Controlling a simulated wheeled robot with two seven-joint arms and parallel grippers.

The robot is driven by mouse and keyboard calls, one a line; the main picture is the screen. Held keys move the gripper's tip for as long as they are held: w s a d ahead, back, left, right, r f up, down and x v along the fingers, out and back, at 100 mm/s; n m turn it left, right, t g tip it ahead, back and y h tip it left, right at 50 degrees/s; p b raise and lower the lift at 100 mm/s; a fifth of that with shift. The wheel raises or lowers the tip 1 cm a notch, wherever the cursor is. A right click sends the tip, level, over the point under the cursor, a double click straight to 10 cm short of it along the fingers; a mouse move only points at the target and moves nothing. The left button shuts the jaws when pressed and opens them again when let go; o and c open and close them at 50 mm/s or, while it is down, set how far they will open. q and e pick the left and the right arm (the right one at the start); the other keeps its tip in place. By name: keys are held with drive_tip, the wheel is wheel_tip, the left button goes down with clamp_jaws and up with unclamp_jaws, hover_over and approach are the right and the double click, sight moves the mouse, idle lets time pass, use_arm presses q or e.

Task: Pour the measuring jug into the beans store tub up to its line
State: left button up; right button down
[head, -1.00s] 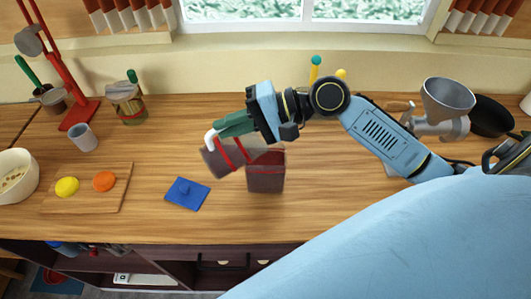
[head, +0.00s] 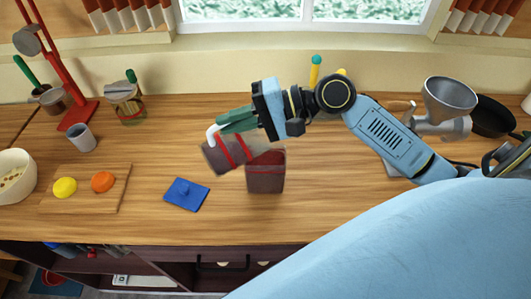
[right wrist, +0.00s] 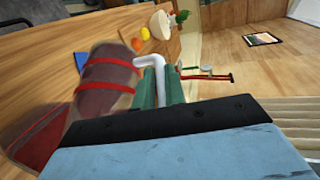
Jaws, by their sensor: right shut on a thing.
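The measuring jug (head: 224,156) is a dark, see-through vessel with red bands and a white handle. My right gripper (head: 236,122) is shut on the handle and holds the jug strongly tilted above the counter. The jug's right end is at the upper left rim of the beans store tub (head: 265,181). The tub is upright, open, dark reddish and see-through, with a red line around it. Reddish-brown contents show inside it. The right wrist view shows the jug (right wrist: 106,82) close to the tub (right wrist: 38,140). My left gripper is out of view.
A blue lid with a knob (head: 186,194) lies left of the tub. Further left are a board (head: 116,198) with yellow and orange rounds, a grey cup (head: 82,138) and a jar (head: 125,105). A metal grinder (head: 448,105) stands right. The counter before the tub is clear.

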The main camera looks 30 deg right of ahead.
drive_tip(key=shift+s+r, duration=0.1)
drive_tip(key=shift+r, duration=0.05)
drive_tip(key=shift+d, duration=0.2)
drive_tip(key=shift+r+y+b, duration=0.1)
drive_tip(key=shift+y+b, duration=0.2)
drive_tip(key=shift+b, duration=0.05)
drive_tip(key=shift+d, duration=0.2)
drive_tip(key=shift+r, duration=0.1)
drive_tip(key=shift+d+t+b, duration=0.2)
drive_tip(key=shift+t+b, duration=0.1)
drive_tip(key=shift+b, duration=0.05)
